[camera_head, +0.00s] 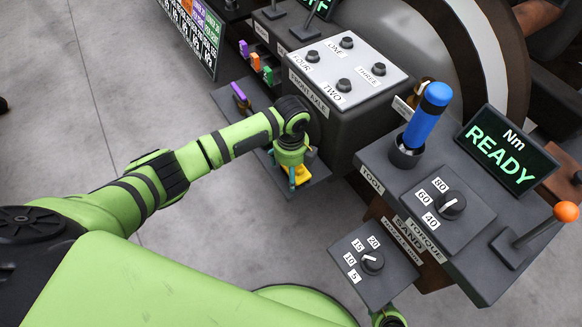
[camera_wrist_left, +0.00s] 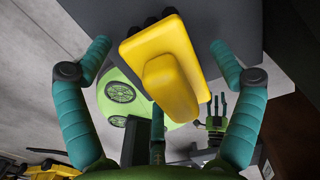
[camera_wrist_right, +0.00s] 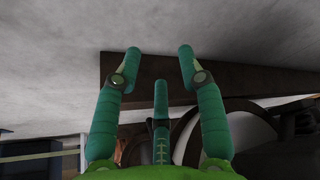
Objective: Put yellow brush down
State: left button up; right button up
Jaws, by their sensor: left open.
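The yellow brush (camera_wrist_left: 168,68) shows large in the left wrist view, with its flat yellow plate against a dark grey surface and its handle pointing toward my palm. My left gripper (camera_wrist_left: 160,55) is open, with one teal finger on each side of the brush and gaps between. In the head view, the yellow brush (camera_head: 301,175) shows partly under my left gripper (camera_head: 291,172), over a low dark shelf (camera_head: 312,183). The wrist hides most of it. My right gripper (camera_wrist_right: 160,55) is open and empty in the right wrist view, its fingers apart.
The FRONT AXLE button box (camera_head: 340,105) is just behind my left wrist. A blue tool (camera_head: 427,115) stands in the TOOL holder at right, beside the READY display (camera_head: 505,150). Open floor (camera_head: 110,100) lies left.

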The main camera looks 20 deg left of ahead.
pick_arm(q)
jog(key=shift+r, duration=0.3)
notch_tip(320, 180, up, 11)
jog(key=shift+f+p, duration=0.15)
jog(key=shift+p, duration=1.05)
jog(key=shift+r, duration=0.55)
pick_arm(e)
jog(key=shift+s+d+r, duration=0.15)
jog(key=shift+s+d, duration=0.2)
jog(key=shift+s, duration=0.4)
pick_arm(q)
jog(key=shift+s+f, duration=0.1)
pick_arm(e)
jog(key=shift+s, duration=0.1)
